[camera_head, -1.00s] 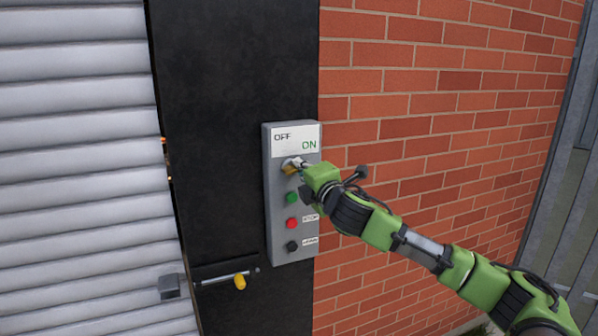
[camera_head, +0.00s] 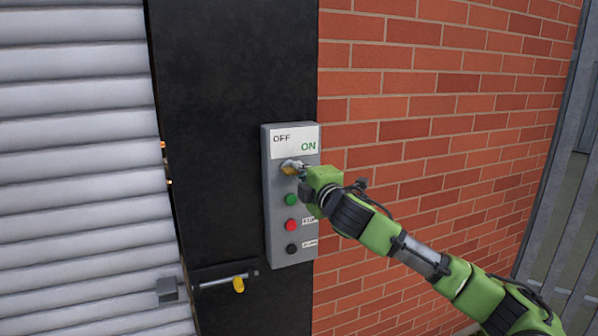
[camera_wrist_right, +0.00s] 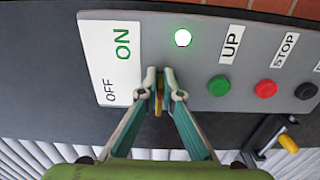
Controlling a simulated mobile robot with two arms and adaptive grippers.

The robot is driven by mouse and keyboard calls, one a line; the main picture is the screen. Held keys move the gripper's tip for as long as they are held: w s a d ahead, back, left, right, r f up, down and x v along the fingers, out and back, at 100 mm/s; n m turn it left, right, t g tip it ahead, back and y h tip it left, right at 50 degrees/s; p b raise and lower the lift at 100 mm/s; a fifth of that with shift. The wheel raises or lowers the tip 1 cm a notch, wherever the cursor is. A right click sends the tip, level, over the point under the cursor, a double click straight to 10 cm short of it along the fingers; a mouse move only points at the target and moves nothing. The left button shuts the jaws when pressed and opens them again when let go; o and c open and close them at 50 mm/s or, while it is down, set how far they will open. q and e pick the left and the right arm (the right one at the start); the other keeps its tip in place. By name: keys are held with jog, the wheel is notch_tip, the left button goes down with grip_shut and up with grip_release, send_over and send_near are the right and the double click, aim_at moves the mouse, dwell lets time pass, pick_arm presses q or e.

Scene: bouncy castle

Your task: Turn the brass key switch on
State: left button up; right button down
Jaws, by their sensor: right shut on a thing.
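The brass key switch (camera_head: 289,169) is on the upper part of a grey control box (camera_head: 268,220), below a white label (camera_head: 295,140) reading OFF and ON. My right gripper (camera_head: 299,168) reaches in from the right and is shut on the key. In the right wrist view the two fingertips (camera_wrist_right: 159,88) close on the thin brass key (camera_wrist_right: 159,105), which is mostly hidden between them. A small lamp (camera_wrist_right: 182,37) glows bright green-white near the ON side of the label. My left gripper is not in view.
A green button (camera_head: 291,199), a red button (camera_head: 291,224) and a black button (camera_head: 292,249) sit below the key. A yellow-handled bolt (camera_head: 238,284) is at lower left beside the roller shutter (camera_head: 80,150). A brick wall (camera_head: 450,110) stands at right.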

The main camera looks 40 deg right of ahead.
jog(key=c, duration=2.2)
grip_release()
jog(key=shift+v, duration=6)
jog(key=shift+d, duration=0.1)
